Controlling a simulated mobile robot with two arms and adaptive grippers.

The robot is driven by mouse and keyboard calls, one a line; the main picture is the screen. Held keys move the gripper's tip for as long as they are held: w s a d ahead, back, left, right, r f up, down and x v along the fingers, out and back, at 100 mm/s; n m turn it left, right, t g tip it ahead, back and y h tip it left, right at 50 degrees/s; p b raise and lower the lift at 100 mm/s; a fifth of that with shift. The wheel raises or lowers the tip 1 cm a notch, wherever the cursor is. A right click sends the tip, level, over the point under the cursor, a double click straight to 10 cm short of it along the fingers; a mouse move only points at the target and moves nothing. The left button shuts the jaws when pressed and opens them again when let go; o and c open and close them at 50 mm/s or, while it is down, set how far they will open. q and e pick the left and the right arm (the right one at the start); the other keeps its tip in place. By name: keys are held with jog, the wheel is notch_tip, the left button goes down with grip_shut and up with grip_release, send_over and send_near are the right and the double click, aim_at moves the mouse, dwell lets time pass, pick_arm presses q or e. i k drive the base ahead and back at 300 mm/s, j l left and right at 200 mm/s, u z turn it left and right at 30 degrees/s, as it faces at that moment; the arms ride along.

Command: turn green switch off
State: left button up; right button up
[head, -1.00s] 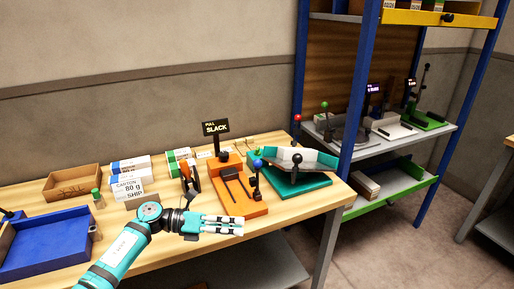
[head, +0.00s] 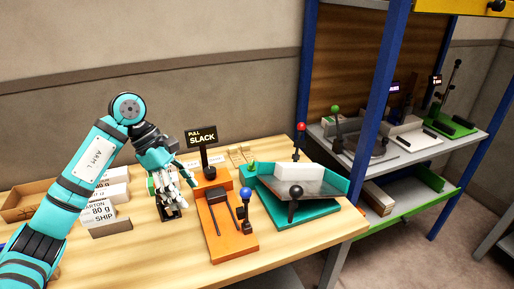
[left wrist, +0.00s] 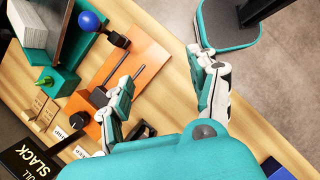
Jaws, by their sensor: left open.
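No switch is plainly readable as such. Green parts in view are a small green knob (head: 252,166) on the teal tray machine (head: 318,211), also in the left wrist view (left wrist: 45,81), and a green-topped lever (head: 335,109) on the shelf. My left gripper (head: 174,198) hangs fingers down over the bench, left of the orange machine (head: 232,241). It is open and looks empty. In the left wrist view its fingers (left wrist: 168,102) are spread, with the orange machine and its blue-knobbed lever (left wrist: 91,21) beyond. My right gripper is out of view.
A black sign (head: 201,137) stands behind the orange machine. Cartons (head: 103,213) stand left of my gripper, partly behind my arm. A red-knobbed lever (head: 300,128) rises behind the teal machine. A blue post (head: 378,120) stands before the shelf. The bench front is mostly clear.

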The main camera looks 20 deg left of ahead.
aim_at(252, 168)
jog(key=i, duration=1.15)
